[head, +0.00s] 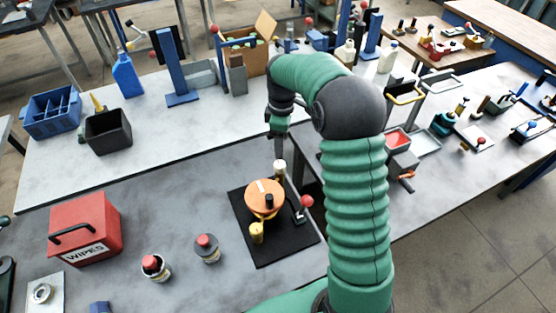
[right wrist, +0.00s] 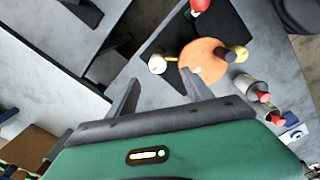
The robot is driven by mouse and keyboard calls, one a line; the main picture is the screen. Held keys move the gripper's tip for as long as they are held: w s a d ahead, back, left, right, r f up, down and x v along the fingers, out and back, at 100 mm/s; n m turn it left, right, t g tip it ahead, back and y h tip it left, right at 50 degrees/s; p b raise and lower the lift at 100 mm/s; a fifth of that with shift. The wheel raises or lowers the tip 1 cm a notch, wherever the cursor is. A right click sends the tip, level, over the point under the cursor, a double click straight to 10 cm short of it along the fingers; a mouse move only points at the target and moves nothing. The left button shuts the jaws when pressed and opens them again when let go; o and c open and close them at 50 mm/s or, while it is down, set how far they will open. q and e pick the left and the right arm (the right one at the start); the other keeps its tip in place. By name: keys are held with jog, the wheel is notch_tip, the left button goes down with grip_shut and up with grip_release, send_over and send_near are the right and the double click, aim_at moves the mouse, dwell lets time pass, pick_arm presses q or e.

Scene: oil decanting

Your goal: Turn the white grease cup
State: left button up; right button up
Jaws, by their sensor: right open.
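The white grease cup (head: 280,167) stands at the back edge of the orange round housing (head: 264,197), on a black base plate (head: 275,248). In the right wrist view the white cup (right wrist: 157,65) lies beyond the open fingers, roughly between them in the picture. My right gripper (head: 279,148) points down close above the cup; its jaws (right wrist: 160,76) are apart and empty. I cannot tell whether a finger touches the cup. A yellow cup (head: 257,232) sits at the housing's front, and a black knob (head: 269,201) is on its face. My left gripper is not in view.
A red-knobbed lever (head: 305,204) stands right of the housing. Two red-capped bottles (head: 206,248) (head: 155,266) and a red wipes box (head: 85,228) stand to the left. A black bin (head: 108,132) is on the back bench.

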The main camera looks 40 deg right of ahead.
aim_at(280, 163)
jog(key=f, duration=0.3)
jog(key=w+f, duration=0.1)
jog(key=f, duration=0.2)
jog(key=f+p, duration=0.1)
jog(key=f, duration=0.3)
jog(key=shift+w+d, duration=0.15)
jog(key=shift+d, duration=0.1)
jog(key=shift+s+a+f, duration=0.1)
jog(key=shift+s+f, duration=0.15)
jog(key=shift+f, duration=0.1)
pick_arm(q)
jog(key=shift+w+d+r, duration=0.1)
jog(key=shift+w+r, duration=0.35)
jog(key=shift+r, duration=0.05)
pick_arm(e)
jog(key=shift+w+a, duration=0.1)
jog(key=shift+w+f, duration=0.1)
jog(key=shift+w, duration=0.05)
jog(key=c, duration=0.4)
grip_shut()
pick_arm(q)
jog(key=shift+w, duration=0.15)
pick_arm(e)
jog(key=shift+m, duration=0.3)
